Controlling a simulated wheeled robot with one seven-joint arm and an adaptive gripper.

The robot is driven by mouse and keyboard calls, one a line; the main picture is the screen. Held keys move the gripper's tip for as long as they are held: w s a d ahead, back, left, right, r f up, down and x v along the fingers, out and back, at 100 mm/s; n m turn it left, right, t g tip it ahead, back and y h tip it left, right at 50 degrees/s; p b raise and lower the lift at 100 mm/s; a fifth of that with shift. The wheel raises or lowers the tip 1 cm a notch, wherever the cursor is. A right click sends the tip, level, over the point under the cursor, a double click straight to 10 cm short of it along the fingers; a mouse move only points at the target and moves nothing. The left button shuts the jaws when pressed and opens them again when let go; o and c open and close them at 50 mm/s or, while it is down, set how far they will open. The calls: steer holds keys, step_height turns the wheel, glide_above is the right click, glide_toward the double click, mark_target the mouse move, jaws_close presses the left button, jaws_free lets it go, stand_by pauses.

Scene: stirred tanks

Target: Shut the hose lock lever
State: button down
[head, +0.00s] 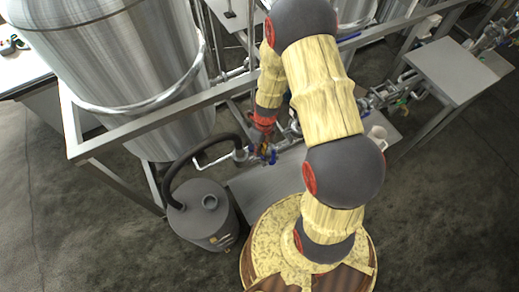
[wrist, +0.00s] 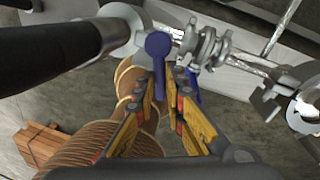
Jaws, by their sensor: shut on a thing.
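The hose lock lever (wrist: 158,45) is blue with a rounded end. In the wrist view it stands at the fingertips of my gripper (wrist: 163,78), which is shut on it. A second blue lever part (wrist: 190,88) shows just right of the fingers, partly hidden by them. The black hose (wrist: 50,50) comes in from the left to a grey coupling (wrist: 122,28) beside the lever. In the head view my gripper (head: 262,146) is at the pipe fittings, and the blue parts (head: 272,156) there are small.
A grey canister (head: 203,217) stands on the floor at the hose's other end. A large steel tank (head: 125,75) and a frame rail (head: 150,122) stand behind to the left. A metal clamp fitting (wrist: 207,48) sits close right of the lever. Floor is clear at lower left.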

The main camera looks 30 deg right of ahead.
steer(key=c, duration=1.8)
jaws_free()
steer(key=shift+c, duration=0.2)
step_height(320, 180, up, 12)
steer(key=d, duration=0.1)
steer(key=shift+w+d, duration=0.3)
